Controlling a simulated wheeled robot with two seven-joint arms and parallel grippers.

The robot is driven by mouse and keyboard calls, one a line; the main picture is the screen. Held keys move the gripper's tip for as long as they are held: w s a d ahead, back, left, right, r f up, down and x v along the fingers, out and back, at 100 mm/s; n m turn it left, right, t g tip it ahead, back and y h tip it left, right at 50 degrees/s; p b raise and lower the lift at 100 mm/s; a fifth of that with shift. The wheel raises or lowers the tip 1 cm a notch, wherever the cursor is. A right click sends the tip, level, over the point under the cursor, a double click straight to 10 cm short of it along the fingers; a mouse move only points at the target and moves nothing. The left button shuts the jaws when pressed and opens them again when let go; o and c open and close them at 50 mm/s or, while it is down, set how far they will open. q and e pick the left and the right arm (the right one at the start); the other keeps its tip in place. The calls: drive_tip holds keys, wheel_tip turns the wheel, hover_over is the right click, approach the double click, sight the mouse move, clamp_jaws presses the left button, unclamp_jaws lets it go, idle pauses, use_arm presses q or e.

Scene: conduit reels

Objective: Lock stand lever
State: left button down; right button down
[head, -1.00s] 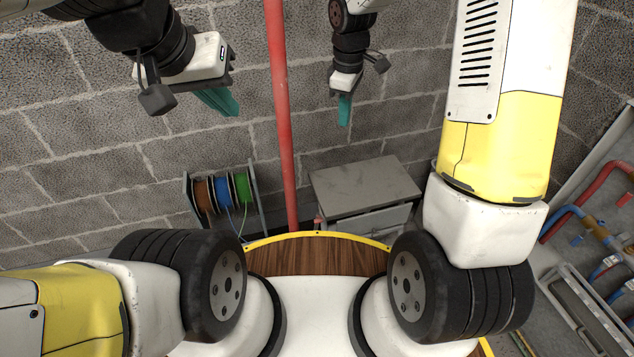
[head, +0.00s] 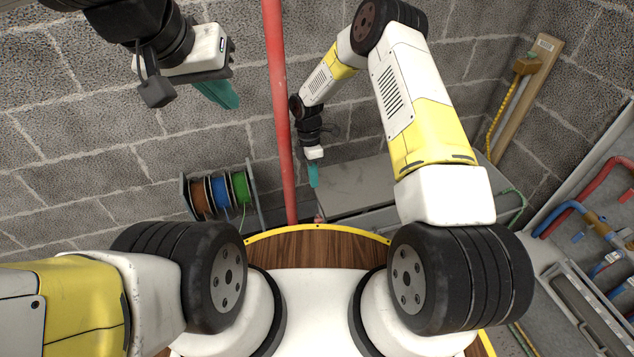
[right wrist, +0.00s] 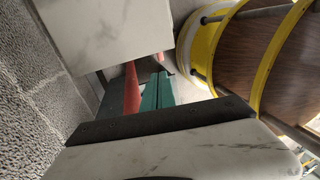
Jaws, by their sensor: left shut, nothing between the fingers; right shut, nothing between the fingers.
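The reel stand (head: 257,197) is at the left of centre by the wall in the head view. It carries a brown, a blue and a green reel. I cannot make out its lever for certain. A small red piece (head: 318,219) shows at the near edge of the grey cabinet. My right gripper (head: 314,178) is shut and empty, pointing down just right of the red pole and right of the stand. Its green fingers show together in the right wrist view (right wrist: 157,90), beside a red part (right wrist: 131,88). My left gripper (head: 222,95) is shut and empty, high above the stand.
The red pole (head: 279,120) rises between my two grippers. A grey cabinet (head: 357,188) stands behind and below my right forearm. Pipes with red and blue parts (head: 578,215) and a wooden board with a yellow cord (head: 530,85) are at the right.

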sight(318, 219)
drive_tip(key=x, duration=1.4)
